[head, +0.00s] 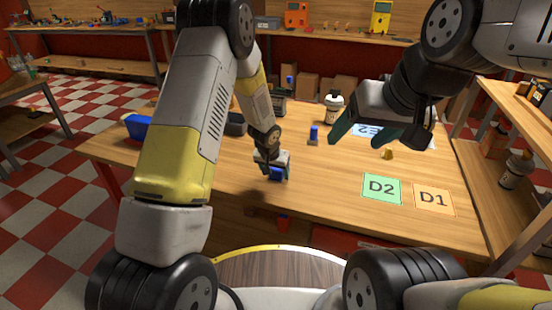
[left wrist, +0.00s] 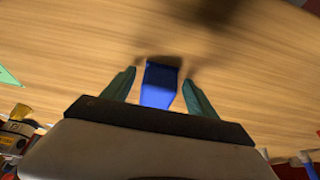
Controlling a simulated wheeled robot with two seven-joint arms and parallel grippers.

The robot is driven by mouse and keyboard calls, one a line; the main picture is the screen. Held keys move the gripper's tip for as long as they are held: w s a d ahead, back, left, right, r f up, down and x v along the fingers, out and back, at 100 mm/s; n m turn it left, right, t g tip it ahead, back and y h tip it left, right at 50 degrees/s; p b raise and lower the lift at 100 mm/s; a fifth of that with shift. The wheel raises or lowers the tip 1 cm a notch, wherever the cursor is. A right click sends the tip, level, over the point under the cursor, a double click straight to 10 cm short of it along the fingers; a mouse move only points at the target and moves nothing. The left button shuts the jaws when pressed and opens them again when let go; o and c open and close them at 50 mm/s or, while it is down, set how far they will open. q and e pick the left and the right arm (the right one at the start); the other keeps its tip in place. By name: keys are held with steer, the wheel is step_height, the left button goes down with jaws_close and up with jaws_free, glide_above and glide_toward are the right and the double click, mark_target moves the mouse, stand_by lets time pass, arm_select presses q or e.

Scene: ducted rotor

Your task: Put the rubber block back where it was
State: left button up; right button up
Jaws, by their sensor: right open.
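A blue block (left wrist: 160,85), which I take for the rubber block, stands between the teal fingers of my left gripper (left wrist: 160,92). In the left wrist view a narrow gap shows on each side of it, so the fingers seem open around it. In the head view the block (head: 277,174) is low at the near part of the table, partly hidden by my left gripper (head: 272,162). My right gripper (head: 366,134) is open and empty above the table's right half. Another small blue piece (head: 314,133) stands mid-table; its material cannot be told.
A green D2 card (head: 382,188), an orange D1 card (head: 435,198) and a blue-edged E2 card (head: 366,129) lie on the wooden table (head: 320,185). A small yellow piece (head: 387,154) sits near them.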

arm_select(q)
steer(key=s+a+r+n, duration=0.1)
steer(key=s+a+r, duration=0.25)
steer(key=r, duration=0.55)
steer(key=s+a+r+t, duration=0.1)
steer(key=s+a+r, duration=0.3)
steer(key=r, duration=0.5)
steer(key=s+a+r+n, duration=0.1)
steer(key=s+a+r, duration=0.1)
steer(key=s+r, duration=0.55)
steer(key=s+a+r, duration=0.1)
steer(key=s+r, duration=0.4)
steer(key=s, duration=0.3)
steer(key=s+a+r+n+t, duration=0.1)
steer(key=s+r, duration=0.3)
steer(key=s, duration=0.4)
steer(key=shift+a+r+h, duration=0.4)
steer(key=shift+a, duration=0.2)
steer(key=shift+s, duration=0.1)
